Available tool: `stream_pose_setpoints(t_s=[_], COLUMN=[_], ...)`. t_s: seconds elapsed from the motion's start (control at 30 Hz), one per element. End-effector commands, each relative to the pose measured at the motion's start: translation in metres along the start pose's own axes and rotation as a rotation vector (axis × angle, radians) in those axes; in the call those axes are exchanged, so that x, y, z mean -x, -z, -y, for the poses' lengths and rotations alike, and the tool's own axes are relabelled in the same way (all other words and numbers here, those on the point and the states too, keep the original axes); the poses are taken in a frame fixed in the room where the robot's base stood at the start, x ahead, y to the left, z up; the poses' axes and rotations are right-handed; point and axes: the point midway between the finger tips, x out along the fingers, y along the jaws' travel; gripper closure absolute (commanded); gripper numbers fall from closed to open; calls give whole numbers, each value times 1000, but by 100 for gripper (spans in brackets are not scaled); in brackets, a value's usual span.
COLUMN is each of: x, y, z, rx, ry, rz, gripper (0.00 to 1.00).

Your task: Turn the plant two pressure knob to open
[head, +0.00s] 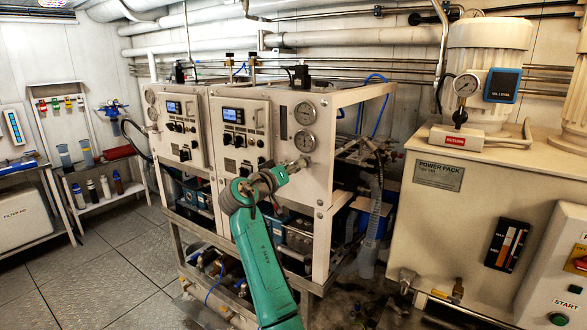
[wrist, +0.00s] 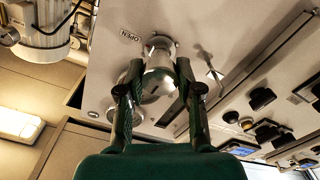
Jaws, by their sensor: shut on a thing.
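The pressure knob (wrist: 158,62) is a silver round knob on the pale panel of the right-hand plant unit. It shows in the wrist view with a small OPEN label (wrist: 131,36) beside it. My gripper (wrist: 159,75) has one finger on each side of the knob and is shut on it. In the head view my gripper (head: 294,165) reaches the front panel (head: 290,145) below two round gauges; the knob there is small and mostly hidden by my gripper. The knob's turned angle cannot be read.
A second silver round part (wrist: 128,85) sits close beside the left finger in the wrist view. Black knobs (wrist: 262,98) and a thin toggle lever (wrist: 211,68) are to the right. The power pack (head: 440,178) stands right of the units; open floor (head: 110,255) lies left.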

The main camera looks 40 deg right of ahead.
Motion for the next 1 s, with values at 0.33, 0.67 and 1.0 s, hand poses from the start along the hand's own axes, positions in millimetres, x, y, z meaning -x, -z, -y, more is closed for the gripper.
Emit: stream_pose_setpoints(t_s=[0.33, 0.67, 1.0], x=[0, 0, 0], y=[0, -1, -1], z=[1, 2, 2], rx=[327, 641, 963], ry=[1, 1, 2], rz=[0, 0, 0], gripper=[100, 100, 100])
